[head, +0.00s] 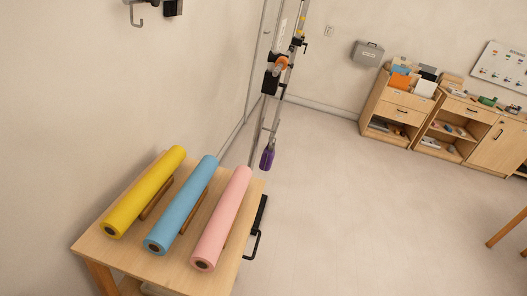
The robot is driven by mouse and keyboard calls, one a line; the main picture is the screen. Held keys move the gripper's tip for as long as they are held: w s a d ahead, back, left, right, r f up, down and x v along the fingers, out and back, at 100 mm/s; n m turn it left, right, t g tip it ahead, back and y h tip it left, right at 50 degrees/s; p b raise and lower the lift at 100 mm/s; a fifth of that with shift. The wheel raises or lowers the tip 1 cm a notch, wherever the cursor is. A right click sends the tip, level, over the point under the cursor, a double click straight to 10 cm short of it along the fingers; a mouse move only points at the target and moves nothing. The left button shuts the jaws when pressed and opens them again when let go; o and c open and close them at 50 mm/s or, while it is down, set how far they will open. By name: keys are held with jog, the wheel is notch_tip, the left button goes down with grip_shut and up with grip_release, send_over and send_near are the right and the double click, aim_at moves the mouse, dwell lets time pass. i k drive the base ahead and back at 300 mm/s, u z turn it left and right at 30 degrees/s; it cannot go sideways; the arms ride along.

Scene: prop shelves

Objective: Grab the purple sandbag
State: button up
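The purple sandbag (267,158) is small in the head view. It hangs low, beside the metal poles of a tall stand (279,100) near the wall corner, just beyond the table with the rolls. Its upper part narrows towards the pole; how it is fastened is too small to tell. My gripper does not show in this view.
A wooden table (118,254) with yellow (145,192), blue (182,206) and pink (223,219) rolls stands in front, left of the sandbag. A black handle (255,232) juts from its right side. Wooden cabinets (395,110) line the back right. The middle floor (350,210) is clear.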

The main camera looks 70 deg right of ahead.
aim_at(268, 157)
jog(key=z, duration=1.95)
jog(key=k, duration=0.65)
jog(key=z, duration=0.3)
jog(key=i, duration=1.05)
jog(key=z, duration=0.6)
jog(key=i, duration=1.3)
jog(key=u, duration=0.85)
jog(key=i, duration=1)
jog(key=u, duration=0.65)
jog(key=k, duration=0.05)
jog(key=u, duration=0.05)
